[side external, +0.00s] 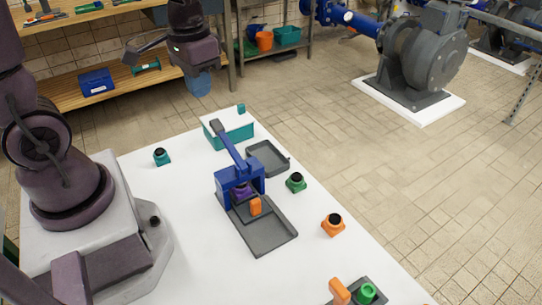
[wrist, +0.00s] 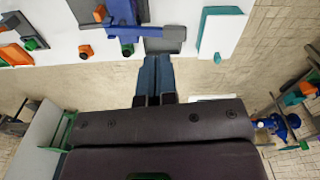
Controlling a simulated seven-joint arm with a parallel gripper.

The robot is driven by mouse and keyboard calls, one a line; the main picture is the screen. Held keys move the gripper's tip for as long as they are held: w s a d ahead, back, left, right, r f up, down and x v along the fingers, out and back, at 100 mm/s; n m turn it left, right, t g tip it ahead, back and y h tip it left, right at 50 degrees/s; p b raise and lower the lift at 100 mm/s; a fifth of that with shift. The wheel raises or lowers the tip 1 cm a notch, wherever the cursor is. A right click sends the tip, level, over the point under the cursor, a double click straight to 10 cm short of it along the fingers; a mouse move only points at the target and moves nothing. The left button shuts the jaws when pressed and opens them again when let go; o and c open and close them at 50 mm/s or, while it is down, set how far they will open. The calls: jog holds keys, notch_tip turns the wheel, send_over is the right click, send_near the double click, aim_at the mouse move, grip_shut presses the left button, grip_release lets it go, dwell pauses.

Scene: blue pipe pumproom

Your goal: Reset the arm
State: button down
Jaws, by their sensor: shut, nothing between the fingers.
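My gripper (side external: 198,88) is raised at the top of the side external view, with its blue fingers pointing down. In the wrist view the two blue fingers (wrist: 155,78) lie side by side, shut and empty. They appear over the tiled floor near the edge of the white table (side external: 150,205). A blue lever press (side external: 228,182) stands on the table, its arm sloping up toward the back. An orange block (side external: 255,206) and a purple piece (side external: 241,190) are at the press, partly hidden by it.
A teal box with a white top (side external: 237,135) and a grey tray (side external: 268,157) stand behind the press. Teal (side external: 161,157), green (side external: 296,182) and orange (side external: 333,225) button-like pieces sit around it. A wooden shelf (side external: 130,82) stands behind my gripper; a pump (side external: 423,60) is farther right.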

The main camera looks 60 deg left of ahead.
jog(key=s+d+r+m+t, duration=0.1)
jog(key=s+d+r+t, duration=0.4)
jog(key=r, duration=0.5)
jog(key=shift+s+d+r, duration=0.35)
jog(key=shift+s+d, duration=0.25)
jog(key=shift+d, duration=0.25)
